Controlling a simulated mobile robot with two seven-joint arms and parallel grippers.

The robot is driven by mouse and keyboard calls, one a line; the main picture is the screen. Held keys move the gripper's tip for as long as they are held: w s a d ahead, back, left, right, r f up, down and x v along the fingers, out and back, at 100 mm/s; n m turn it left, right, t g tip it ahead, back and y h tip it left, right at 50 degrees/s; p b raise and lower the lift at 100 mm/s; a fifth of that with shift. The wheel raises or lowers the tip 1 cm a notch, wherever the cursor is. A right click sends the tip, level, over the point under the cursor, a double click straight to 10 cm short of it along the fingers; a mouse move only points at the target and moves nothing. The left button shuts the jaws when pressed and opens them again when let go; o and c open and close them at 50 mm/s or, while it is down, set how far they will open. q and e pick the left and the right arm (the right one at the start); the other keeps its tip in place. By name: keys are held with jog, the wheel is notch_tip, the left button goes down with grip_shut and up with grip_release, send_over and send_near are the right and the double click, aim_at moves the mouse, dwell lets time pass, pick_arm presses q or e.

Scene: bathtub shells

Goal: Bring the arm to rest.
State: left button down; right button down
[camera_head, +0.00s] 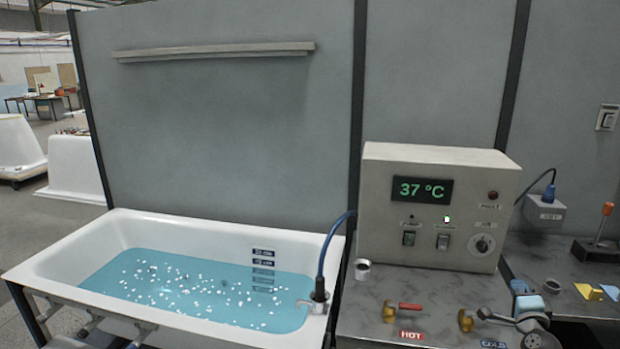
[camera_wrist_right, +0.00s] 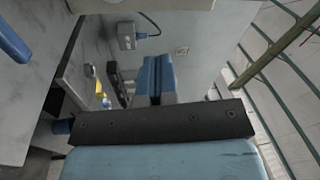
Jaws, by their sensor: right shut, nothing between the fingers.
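My right gripper (camera_head: 519,287) shows at the lower right of the head view, over the bench beside the COLD label. In the right wrist view its blue fingers (camera_wrist_right: 155,80) are together, with nothing seen between them. It is apart from the brass cold valve (camera_head: 466,320), which stands to its left. My right arm enters from the bottom edge. My left gripper is not in view.
The metal bench (camera_head: 385,287) carries a control box (camera_head: 435,225) reading 37 °C, a hot valve (camera_head: 390,311) and a grey cup (camera_head: 362,269). A water-filled bathtub (camera_head: 60,262) stands left. Green rails (camera_wrist_right: 262,62) show right in the wrist view.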

jog(key=s+d+r+n+t+h, duration=0.1)
jog(key=s+d+r+n, duration=0.1)
jog(key=d+r, duration=0.6)
jog(key=s+d+r+n, duration=0.2)
jog(key=d+r, duration=0.4)
jog(key=d, duration=0.4)
jog(key=s+a+f+n+g+y, duration=0.2)
jog(key=s+a+f+n, duration=0.25)
jog(key=a+f, duration=0.3)
jog(key=s+a+f+n+g+y, duration=0.1)
jog(key=s+a+f+n+y, duration=0.2)
jog(key=a+f+n, duration=0.45)
jog(key=s+a+f+n+g+y, duration=0.2)
jog(key=s+a+f, duration=0.25)
jog(key=f, duration=0.45)
jog(key=s+a+f+n+g+y, duration=0.1)
jog(key=s+a+f+n+g, duration=0.15)
jog(key=s+a+f, duration=0.45)
jog(key=s+a+f+n+g, duration=0.1)
jog(key=s+a+f+n, duration=0.2)
jog(key=s, duration=0.5)
jog(key=s+a+f+n+g+y, duration=0.1)
jog(key=s+a+f+n+g, duration=0.2)
jog(key=s+a, duration=0.45)
jog(key=a+r+m+t+p, duration=0.2)
jog(key=a+m, duration=0.3)
jog(key=a, duration=0.7)
jog(key=shift+s+a+r+p, duration=0.25)
jog(key=shift+s+a+p, duration=0.1)
jog(key=shift+a+p, duration=0.1)
